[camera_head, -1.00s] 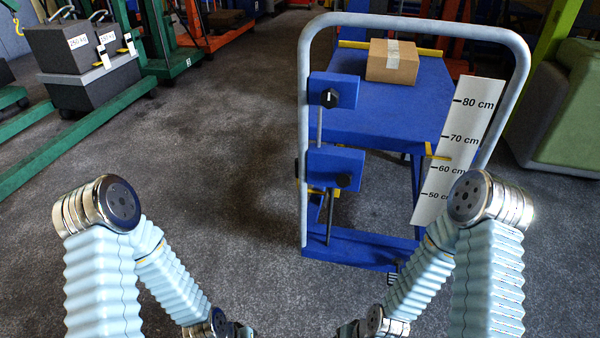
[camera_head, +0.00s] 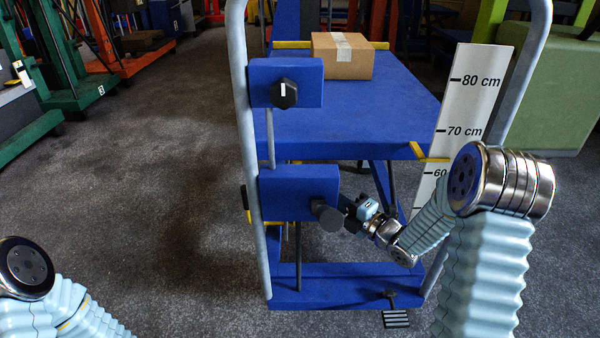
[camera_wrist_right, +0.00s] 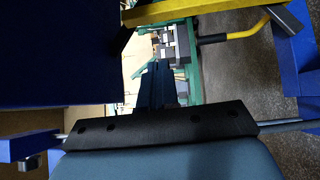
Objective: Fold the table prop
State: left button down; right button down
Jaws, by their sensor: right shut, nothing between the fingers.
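The blue trolley has a table (camera_head: 385,95) that is raised and level, with a box on it. I cannot single out the table prop for sure; dark struts (camera_head: 391,185) stand under the table. My right gripper (camera_head: 350,208) is shut and empty beside the lower blue housing (camera_head: 298,190) and its dark round knob (camera_head: 331,217); contact is unclear. In the right wrist view the shut fingers (camera_wrist_right: 155,85) point toward a gap between blue parts. A yellow lever with a black grip (camera_wrist_right: 213,38) shows beyond them. My left gripper is out of view.
A cardboard box (camera_head: 342,56) sits on the table. A grey tube frame (camera_head: 238,120) rises on the near side. A height scale (camera_head: 470,90) stands at the right. A black pedal (camera_head: 395,317) is low at the front.

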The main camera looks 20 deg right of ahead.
jog(key=shift+r, duration=0.1)
jog(key=shift+w, duration=0.1)
jog(key=w+d+x, duration=0.1)
jog(key=d+x, duration=0.1)
jog(key=x, duration=1)
jog(key=shift+w, duration=0.45)
